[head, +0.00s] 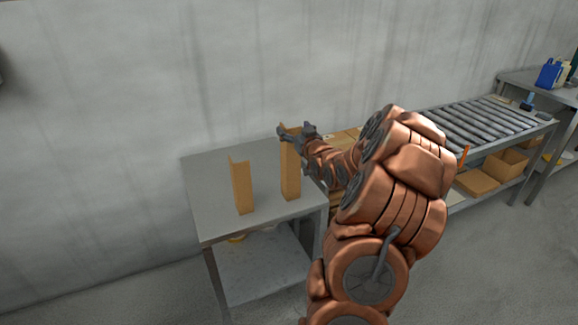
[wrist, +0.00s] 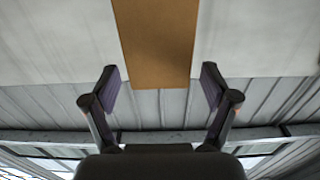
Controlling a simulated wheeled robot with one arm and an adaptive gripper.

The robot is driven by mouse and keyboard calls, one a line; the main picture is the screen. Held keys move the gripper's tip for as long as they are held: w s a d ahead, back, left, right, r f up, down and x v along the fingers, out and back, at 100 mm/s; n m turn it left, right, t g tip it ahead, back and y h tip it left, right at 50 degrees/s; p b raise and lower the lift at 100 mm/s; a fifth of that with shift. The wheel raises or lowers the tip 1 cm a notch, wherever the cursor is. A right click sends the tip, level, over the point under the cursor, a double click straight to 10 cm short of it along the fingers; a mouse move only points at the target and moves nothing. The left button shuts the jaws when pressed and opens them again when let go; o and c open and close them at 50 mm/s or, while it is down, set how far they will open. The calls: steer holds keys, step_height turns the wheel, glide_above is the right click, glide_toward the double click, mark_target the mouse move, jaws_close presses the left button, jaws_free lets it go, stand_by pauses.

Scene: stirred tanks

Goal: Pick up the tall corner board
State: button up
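Two brown corner boards stand upright on a grey metal table. The taller corner board (head: 290,175) is on the right, and the shorter one (head: 241,187) is to its left. My gripper (head: 284,132) is at the top of the taller board, which its fingers partly hide. In the wrist view a brown board (wrist: 157,40) lies centred between the lines of my two open fingers (wrist: 161,88). Clear gaps show on both sides of it. I cannot tell whether the fingertips reach past its edge.
The grey table (head: 212,200) stands against a wall and has a lower shelf. A roller conveyor (head: 480,122) with cardboard boxes (head: 477,182) beneath is to the right. A blue jug (head: 547,73) stands at the far right.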

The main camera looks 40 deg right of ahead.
steer(key=c, duration=1.3)
